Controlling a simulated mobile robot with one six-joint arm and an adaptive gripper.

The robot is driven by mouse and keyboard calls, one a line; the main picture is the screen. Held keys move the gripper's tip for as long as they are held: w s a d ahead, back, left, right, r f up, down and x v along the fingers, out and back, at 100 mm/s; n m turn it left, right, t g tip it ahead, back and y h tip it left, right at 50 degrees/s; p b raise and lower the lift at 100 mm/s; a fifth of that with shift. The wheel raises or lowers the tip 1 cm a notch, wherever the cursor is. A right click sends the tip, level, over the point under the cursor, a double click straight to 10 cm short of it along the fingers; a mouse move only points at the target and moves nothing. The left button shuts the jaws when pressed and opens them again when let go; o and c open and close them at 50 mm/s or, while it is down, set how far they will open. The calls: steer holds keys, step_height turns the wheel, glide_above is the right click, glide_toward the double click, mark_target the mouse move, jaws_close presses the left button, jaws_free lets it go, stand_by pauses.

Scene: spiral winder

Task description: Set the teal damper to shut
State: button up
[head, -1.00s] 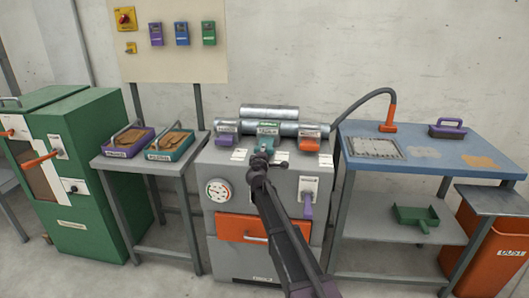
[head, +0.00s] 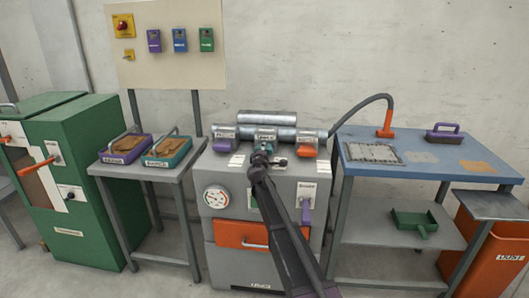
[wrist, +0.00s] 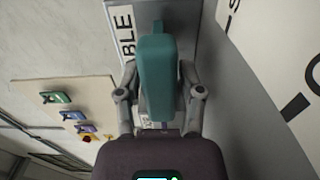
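The teal damper (head: 265,136) is on top of the grey machine, in the middle between the purple and orange ones. Its lever fills the centre of the wrist view (wrist: 157,75), with a label ending in "BLE" beside it. My gripper (head: 263,155) is at the lever. In the wrist view my gripper (wrist: 160,80) has one finger on each side of the teal lever, close against it, and looks shut on it. The fingertips are partly hidden by the lever. My arm hides part of the machine front.
A purple damper (head: 224,132) and an orange damper (head: 306,145) stand close on either side. Silver pipes (head: 268,118) lie behind. Below are a gauge (head: 216,197), a purple lever (head: 306,212) and an orange drawer (head: 228,233). A blue bench (head: 440,165) stands to the right.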

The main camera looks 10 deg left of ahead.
steer(key=shift+s, duration=0.15)
steer(key=s, duration=1.1)
steer(key=shift+a, duration=0.1)
steer(key=shift+s, duration=0.4)
steer(key=shift+a, duration=0.1)
steer(key=shift+s, duration=0.15)
